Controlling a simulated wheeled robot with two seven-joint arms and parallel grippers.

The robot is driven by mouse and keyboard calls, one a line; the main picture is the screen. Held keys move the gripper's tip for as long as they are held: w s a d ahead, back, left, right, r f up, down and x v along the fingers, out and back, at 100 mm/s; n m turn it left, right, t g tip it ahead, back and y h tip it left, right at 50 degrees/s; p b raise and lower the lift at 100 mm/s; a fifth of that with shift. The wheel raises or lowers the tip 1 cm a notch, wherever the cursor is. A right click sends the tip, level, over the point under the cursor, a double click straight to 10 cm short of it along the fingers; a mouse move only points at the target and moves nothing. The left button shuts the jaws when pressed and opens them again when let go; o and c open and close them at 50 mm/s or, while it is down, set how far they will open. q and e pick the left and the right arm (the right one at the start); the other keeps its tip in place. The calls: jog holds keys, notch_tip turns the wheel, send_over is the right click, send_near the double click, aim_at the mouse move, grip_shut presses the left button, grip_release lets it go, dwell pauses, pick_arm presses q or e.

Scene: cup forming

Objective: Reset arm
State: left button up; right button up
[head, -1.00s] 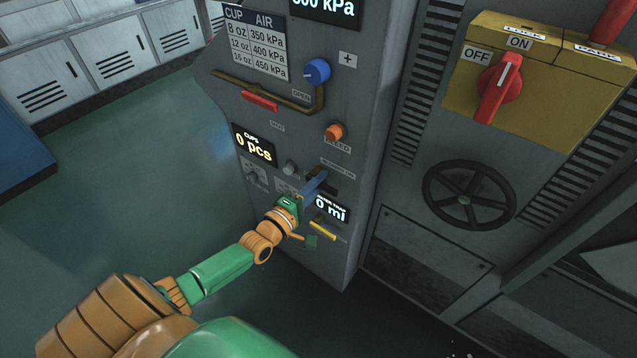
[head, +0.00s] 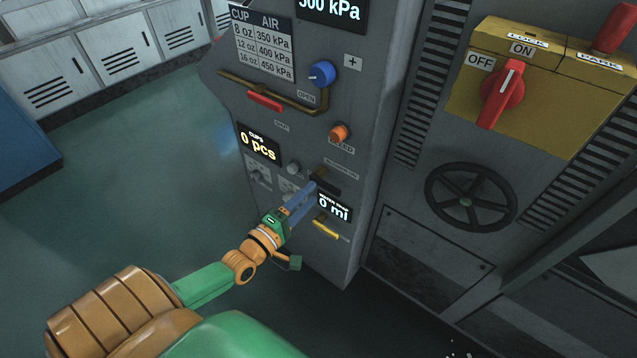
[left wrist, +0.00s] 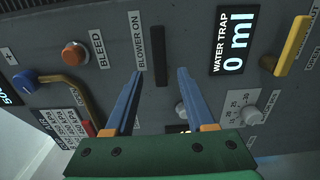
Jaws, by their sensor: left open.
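My left gripper (head: 309,194) reaches the lower part of the grey control panel (head: 352,95). Its two blue fingers are apart and hold nothing. In the left wrist view the left gripper (left wrist: 158,85) points at the panel, with a dark blower slot or switch (left wrist: 160,55) beyond and between its fingertips, beside the "BLOWER ON" label. I cannot tell from these views whether the fingers touch the panel. The right gripper is not in view.
Near the fingers are the water trap display (head: 334,207) reading 0 ml, a yellow handle (head: 326,229) and an orange bleed knob (head: 338,133). A blue knob (head: 321,74) and red-handled lever (head: 265,101) sit higher. A yellow switch box (head: 540,80) and handwheel (head: 470,198) stand right. Open floor lies left.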

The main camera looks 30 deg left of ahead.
pick_arm(q)
jog(key=shift+s, duration=0.65)
jog(key=shift+a, duration=0.1)
